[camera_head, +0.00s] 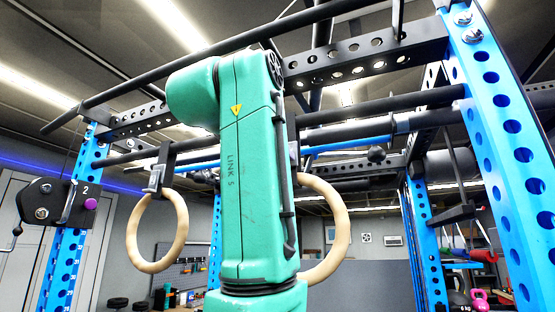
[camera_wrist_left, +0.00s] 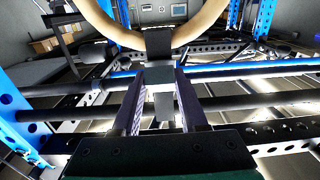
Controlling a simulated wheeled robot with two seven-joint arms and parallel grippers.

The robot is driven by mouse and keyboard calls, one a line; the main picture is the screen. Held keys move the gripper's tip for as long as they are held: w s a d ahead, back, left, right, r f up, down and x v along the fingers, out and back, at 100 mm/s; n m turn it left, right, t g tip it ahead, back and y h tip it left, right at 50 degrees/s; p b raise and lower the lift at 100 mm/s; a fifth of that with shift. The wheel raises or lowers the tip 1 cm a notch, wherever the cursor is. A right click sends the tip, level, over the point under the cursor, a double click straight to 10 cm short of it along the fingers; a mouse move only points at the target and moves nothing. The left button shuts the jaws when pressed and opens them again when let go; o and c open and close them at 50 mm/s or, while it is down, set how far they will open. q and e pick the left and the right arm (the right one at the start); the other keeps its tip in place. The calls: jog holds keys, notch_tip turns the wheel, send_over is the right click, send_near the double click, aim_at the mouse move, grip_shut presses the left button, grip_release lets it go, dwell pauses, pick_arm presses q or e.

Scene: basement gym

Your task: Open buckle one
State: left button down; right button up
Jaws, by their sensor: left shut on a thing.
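A wooden ring (camera_head: 172,262) hangs at left in the head view from a dark strap with a buckle (camera_head: 155,179). A second wooden ring (camera_head: 337,225) hangs to its right, partly hidden by my green arm link, which also hides its buckle. In the left wrist view, a wooden ring (camera_wrist_left: 205,22) shows at the top, with a black strap (camera_wrist_left: 158,42) around it. My left gripper (camera_wrist_left: 161,80) is shut on the grey buckle (camera_wrist_left: 160,76) on that strap. I cannot tell which ring this is. My right gripper is not in view.
A blue rack upright (camera_head: 505,130) stands at right, another (camera_head: 68,255) at left. Black bars and a perforated crossbeam (camera_head: 355,62) run close around the rings. In the left wrist view, dark bars (camera_wrist_left: 60,112) pass near both fingers. A pulley box (camera_head: 50,202) sits at far left.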

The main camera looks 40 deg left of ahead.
pick_arm(q)
jog(key=shift+s+r+g, duration=0.1)
jog(key=shift+g, duration=0.5)
jog(key=shift+h, duration=0.3)
jog(key=shift+c, duration=2.2)
grip_release()
jog(key=shift+r, duration=0.1)
jog(key=b+v, duration=0.1)
jog(key=v, duration=1.3)
jog(key=shift+s+d, duration=0.15)
